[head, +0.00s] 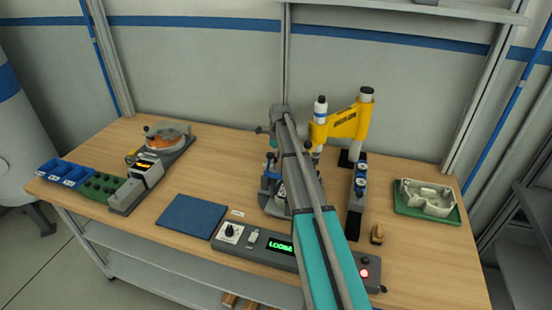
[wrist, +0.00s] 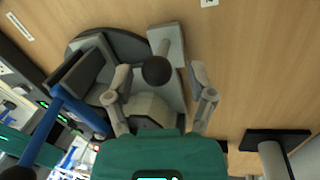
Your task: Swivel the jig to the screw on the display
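The jig (head: 270,203) stands mid-bench, largely hidden behind my arm in the head view. In the wrist view its round dark base (wrist: 85,45) carries grey blocks, a blue lever (wrist: 75,108) and a black ball knob (wrist: 157,70) on a grey post. My gripper (wrist: 160,75) is open above the jig, one finger on each side of the knob; I cannot tell whether they touch it. Its fingers are hidden in the head view. The green display (head: 281,247) on the grey control panel (head: 255,241) begins with "LOOS"; my arm covers the rest.
A yellow tool stand (head: 345,124) rises behind the jig. A grey unit with blue-topped parts (head: 357,195) and a green tray with a pale casting (head: 426,212) are right. Blue bins (head: 66,174), an orange-topped fixture (head: 166,137) and a blue mat (head: 191,216) are left.

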